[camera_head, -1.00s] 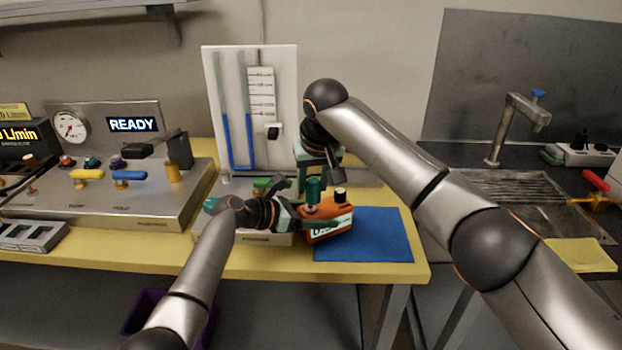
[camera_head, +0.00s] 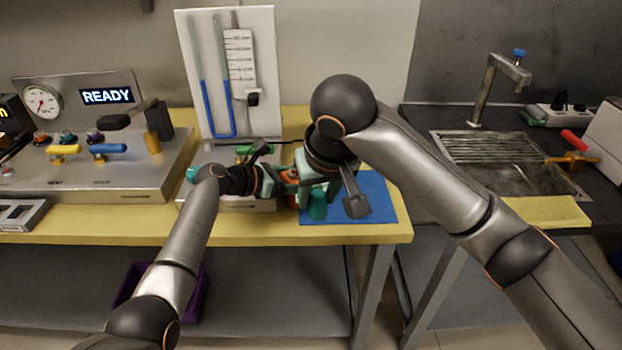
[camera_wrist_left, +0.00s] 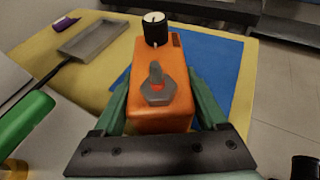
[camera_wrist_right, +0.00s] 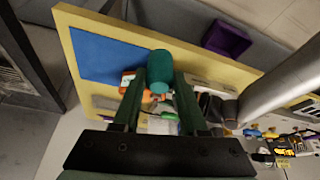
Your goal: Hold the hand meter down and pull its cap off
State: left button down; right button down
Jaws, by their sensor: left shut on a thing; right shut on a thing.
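The orange hand meter (camera_wrist_left: 160,60) lies on the blue mat (camera_wrist_left: 215,65) at the table's front right. It has a black knob with a white top (camera_wrist_left: 155,28) and a bare grey fitting (camera_wrist_left: 157,88) on its upper face. My left gripper (camera_wrist_left: 160,105) is shut on the meter's sides. My right gripper (camera_wrist_right: 160,88) is shut on the teal cap (camera_wrist_right: 160,70). In the head view the cap (camera_head: 317,206) appears in front of the meter, apart from the fitting. My right arm and gripper hide much of the meter there.
A manometer board (camera_head: 228,75) stands behind the meter. A control panel with a READY display (camera_head: 107,96) is at left. A sink (camera_head: 500,165) and a yellow cloth (camera_head: 545,212) are at right. A purple bin (camera_head: 190,300) sits below the table.

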jog(key=shift+s+d, duration=0.15)
jog(key=shift+s, duration=0.4)
jog(key=shift+r, duration=2.3)
jog(key=shift+r, duration=0.1)
jog(key=shift+r, duration=1.4)
pick_arm(q)
grip_release()
